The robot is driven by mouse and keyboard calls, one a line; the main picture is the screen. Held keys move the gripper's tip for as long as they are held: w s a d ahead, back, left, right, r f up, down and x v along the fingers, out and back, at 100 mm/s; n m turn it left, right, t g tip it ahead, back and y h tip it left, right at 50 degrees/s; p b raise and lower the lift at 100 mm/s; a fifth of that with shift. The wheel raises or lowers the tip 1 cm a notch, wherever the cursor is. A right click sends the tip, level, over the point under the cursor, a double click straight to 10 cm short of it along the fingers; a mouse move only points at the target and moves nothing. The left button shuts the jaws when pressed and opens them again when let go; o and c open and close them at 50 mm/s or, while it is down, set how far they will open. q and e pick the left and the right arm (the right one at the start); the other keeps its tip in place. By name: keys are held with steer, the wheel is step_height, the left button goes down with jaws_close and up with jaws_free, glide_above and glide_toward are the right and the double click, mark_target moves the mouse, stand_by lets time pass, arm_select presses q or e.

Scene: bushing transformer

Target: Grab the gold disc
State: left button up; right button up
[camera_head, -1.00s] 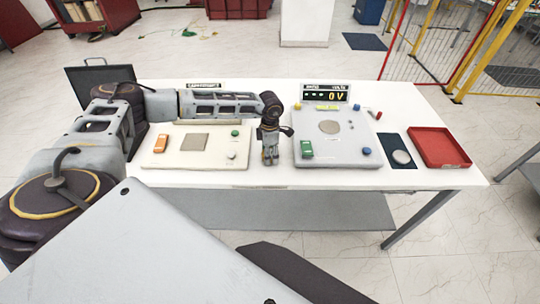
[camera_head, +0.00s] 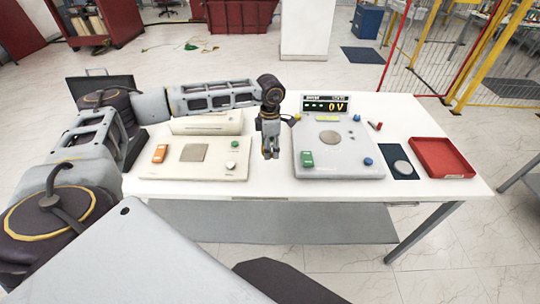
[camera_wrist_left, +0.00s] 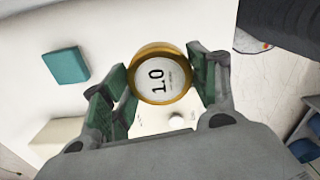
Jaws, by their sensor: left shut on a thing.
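The gold disc (camera_wrist_left: 149,50) shows in the left wrist view as a round piece with a gold rim and a white face marked "1.0". It sits between the green-padded fingers of my left gripper (camera_wrist_left: 160,75), which are shut on its two sides. In the head view my left gripper (camera_head: 270,152) points down over the table, between the cream panel and the grey panel. The disc cannot be made out there. My right gripper is not in view.
On the white table (camera_head: 408,118) are a cream panel (camera_head: 205,165), a cream box (camera_head: 196,124) and a grey panel (camera_head: 335,166) with a display (camera_head: 325,104) reading 0 V.

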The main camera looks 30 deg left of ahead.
arm_select(q)
steer(key=shift+r, duration=0.65)
